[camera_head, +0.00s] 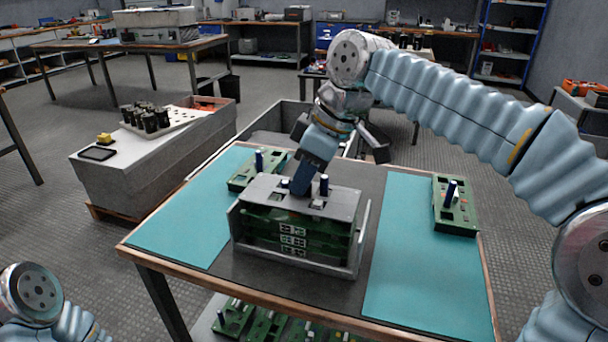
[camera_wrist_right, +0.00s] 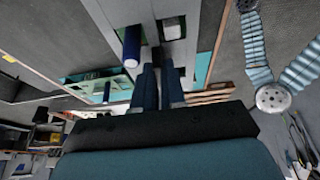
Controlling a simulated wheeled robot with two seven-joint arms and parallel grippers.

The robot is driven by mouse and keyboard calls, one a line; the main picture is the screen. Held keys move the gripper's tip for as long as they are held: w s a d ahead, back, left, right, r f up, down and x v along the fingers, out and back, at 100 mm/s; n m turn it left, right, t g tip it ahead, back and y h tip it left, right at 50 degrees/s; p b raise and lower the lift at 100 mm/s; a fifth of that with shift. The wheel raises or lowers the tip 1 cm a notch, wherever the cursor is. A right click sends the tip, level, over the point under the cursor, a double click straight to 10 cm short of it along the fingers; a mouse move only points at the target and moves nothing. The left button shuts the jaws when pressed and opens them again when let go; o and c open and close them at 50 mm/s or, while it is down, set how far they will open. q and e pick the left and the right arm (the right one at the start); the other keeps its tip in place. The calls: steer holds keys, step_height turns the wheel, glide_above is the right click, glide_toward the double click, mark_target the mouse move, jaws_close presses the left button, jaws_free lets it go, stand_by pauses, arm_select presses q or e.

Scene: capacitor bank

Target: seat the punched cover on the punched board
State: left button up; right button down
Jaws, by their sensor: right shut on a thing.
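The punched cover (camera_head: 262,189) is a flat grey plate with openings. It lies over a stack of green boards (camera_head: 292,240) in a grey open-fronted holder (camera_head: 235,222). A blue post (camera_head: 323,183) stands up through the cover, and a post with a pale tip (camera_wrist_right: 131,45) rises beside my fingers in the right wrist view. My right gripper (camera_head: 302,186) reaches down onto the cover from above, its fingers shut on it. The fingers hide part of the plate. The punched board under the cover is mostly hidden; I cannot tell whether the cover lies flush. My left gripper is out of view.
A green board with a post (camera_head: 455,206) lies on the right teal mat (camera_head: 415,262). Another (camera_head: 245,178) lies behind the holder, near the left mat (camera_head: 180,232). Several boards (camera_head: 268,328) lie below the table. A grey cabinet (camera_head: 130,190) stands left.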

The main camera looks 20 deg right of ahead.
steer(key=shift+f, duration=0.15)
stand_by(0.5)
steer(key=c, duration=1.1)
jaws_free()
steer(key=p+v, duration=0.3)
steer(key=v, duration=1)
steer(key=shift+d+r, duration=0.1)
steer(key=shift+r, duration=0.25)
